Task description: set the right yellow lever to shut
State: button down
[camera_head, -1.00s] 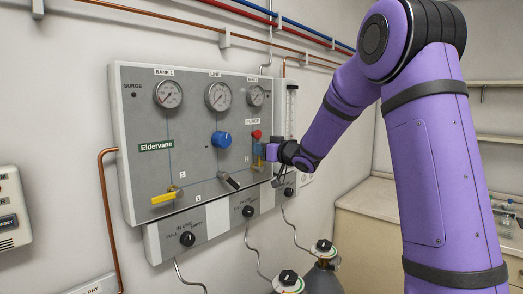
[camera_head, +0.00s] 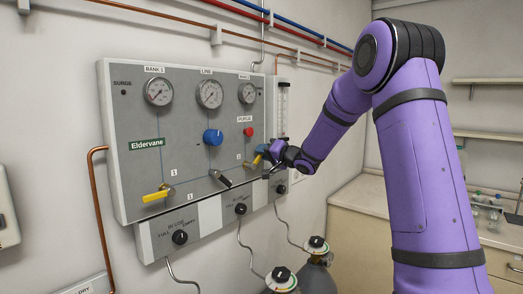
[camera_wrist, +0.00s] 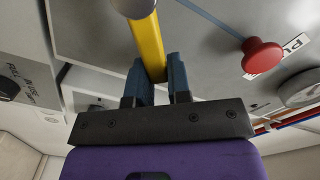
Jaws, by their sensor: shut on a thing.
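The right yellow lever (camera_head: 259,156) is at the lower right of the grey panel, partly hidden by my gripper (camera_head: 265,150). It slants up and to the right from its pivot. In the wrist view the yellow lever (camera_wrist: 147,45) runs from a round pale hub at the top edge down between the blue fingers of my gripper (camera_wrist: 163,80), which are shut on its free end.
The panel (camera_head: 125,110) also bears a left yellow lever (camera_head: 155,196), a black lever (camera_head: 220,179), a blue knob (camera_head: 212,138), a red knob (camera_head: 248,132) and gauges. The red knob (camera_wrist: 262,55) is near my fingers. Gas cylinders (camera_head: 318,275) stand below.

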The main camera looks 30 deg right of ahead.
jog(key=shift+w+d+f+m, duration=0.1)
jog(key=shift+d+f+m, duration=0.15)
jog(key=shift+f+m, duration=0.7)
jog(key=shift+w+d+f+m, duration=0.1)
jog(key=shift+d+f+m, duration=0.25)
jog(key=shift+m, duration=1.15)
jog(key=shift+w+d+f+m, duration=0.15)
jog(key=shift+f+m, duration=0.55)
jog(key=shift+m, duration=0.55)
jog(key=c, duration=1.1)
grip_release()
jog(key=shift+s, duration=0.1)
jog(key=shift+o, duration=0.2)
jog(key=v, duration=1)
jog(key=shift+s+d, duration=0.15)
jog(key=shift+s, duration=0.2)
jog(key=shift+f, duration=0.1)
